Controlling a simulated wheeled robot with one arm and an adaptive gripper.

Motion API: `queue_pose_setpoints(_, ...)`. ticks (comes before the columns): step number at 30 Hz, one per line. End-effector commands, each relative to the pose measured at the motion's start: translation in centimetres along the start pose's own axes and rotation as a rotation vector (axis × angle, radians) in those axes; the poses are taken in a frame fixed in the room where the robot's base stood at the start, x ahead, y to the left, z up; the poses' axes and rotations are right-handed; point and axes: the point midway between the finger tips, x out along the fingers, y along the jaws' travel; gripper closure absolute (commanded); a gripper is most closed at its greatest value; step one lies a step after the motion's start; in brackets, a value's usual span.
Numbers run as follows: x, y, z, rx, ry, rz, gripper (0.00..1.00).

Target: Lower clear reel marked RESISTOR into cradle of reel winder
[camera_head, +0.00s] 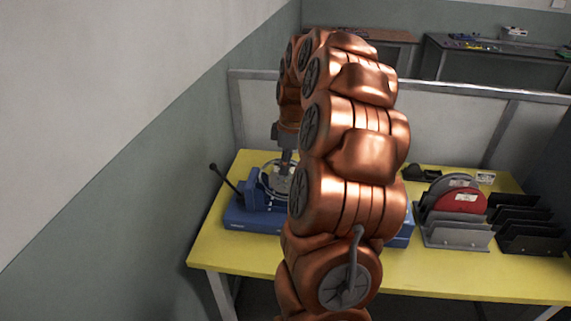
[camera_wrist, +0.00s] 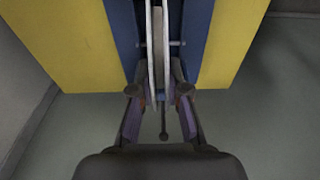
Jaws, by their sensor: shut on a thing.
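The clear reel (camera_head: 268,176) is upright at the blue reel winder (camera_head: 250,217) on the left of the yellow table, partly hidden by my arm. In the wrist view the reel (camera_wrist: 158,45) is seen edge-on as two thin pale discs. My gripper (camera_wrist: 158,92) is shut on it, one finger on each side. In the head view my gripper (camera_head: 286,160) comes down over the reel from above. The winder (camera_wrist: 192,40) lies below the reel as a blue strip with a cross rod. The RESISTOR marking is not readable, and I cannot tell whether the reel touches the cradle.
A black lever (camera_head: 226,180) sticks out at the winder's left. On the yellow table (camera_head: 470,280), a grey rack (camera_head: 457,237) holds red and grey reels, beside a black rack (camera_head: 528,240). A grey partition (camera_head: 440,125) stands behind. The table's front strip is clear.

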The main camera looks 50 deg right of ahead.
Motion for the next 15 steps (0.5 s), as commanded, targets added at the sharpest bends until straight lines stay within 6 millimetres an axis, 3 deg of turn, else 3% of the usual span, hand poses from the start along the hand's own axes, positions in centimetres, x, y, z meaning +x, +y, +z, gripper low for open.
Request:
queue_pose_setpoints(7,0.02,0.00,0.00,0.000,0.000,0.000,1.00)
queue_pose_setpoints(8,0.03,0.00,0.00,0.000,0.000,0.000,0.82)
queue_pose_setpoints(15,0.03,-0.01,0.00,0.000,0.000,0.000,0.57)
